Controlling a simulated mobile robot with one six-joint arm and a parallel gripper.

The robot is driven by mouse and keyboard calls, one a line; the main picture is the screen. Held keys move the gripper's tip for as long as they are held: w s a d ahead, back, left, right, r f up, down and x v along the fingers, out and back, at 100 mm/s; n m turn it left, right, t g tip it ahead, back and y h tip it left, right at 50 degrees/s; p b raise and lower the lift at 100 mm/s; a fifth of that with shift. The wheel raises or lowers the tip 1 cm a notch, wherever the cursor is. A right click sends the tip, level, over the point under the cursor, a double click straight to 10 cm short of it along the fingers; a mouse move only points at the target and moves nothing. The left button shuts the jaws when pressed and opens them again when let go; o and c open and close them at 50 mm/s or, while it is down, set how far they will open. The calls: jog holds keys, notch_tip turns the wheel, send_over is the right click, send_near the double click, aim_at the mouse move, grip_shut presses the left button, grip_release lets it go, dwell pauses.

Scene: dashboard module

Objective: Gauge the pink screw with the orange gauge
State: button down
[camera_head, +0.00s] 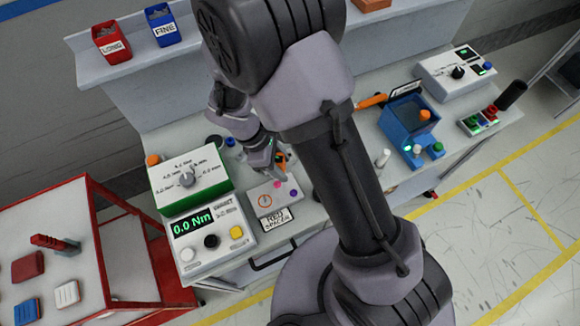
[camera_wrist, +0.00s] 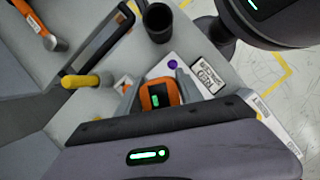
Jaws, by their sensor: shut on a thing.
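My gripper (camera_wrist: 158,97) is shut on the orange gauge (camera_wrist: 160,92), whose small green display faces the wrist camera. In the head view my gripper (camera_head: 280,172) is low over the bench, at the back edge of a white plate (camera_head: 252,193), with a bit of the orange gauge (camera_head: 281,158) showing beside the fingers. The pink screw (camera_head: 277,184) stands on that plate, just in front of the fingertips. A purple piece (camera_head: 293,193) is to its right and shows in the wrist view (camera_wrist: 173,64). I cannot make out the pink screw in the wrist view, nor whether the gauge touches it.
A red spacer sign (camera_head: 275,220) lies at the plate's front. A dark cup (camera_wrist: 158,20) and yellow handle (camera_wrist: 86,80) are near the gripper.

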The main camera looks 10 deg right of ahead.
jog(key=shift+s+a+f, duration=0.1)
jog(key=shift+s+a, duration=0.15)
jog(key=shift+a, duration=0.05)
jog(key=shift+d+f+b, duration=0.1)
jog(key=shift+f+b, duration=2.75)
jog(key=shift+f, duration=0.95)
jog(key=shift+f, duration=0.45)
jog(key=c, duration=0.7)
grip_release()
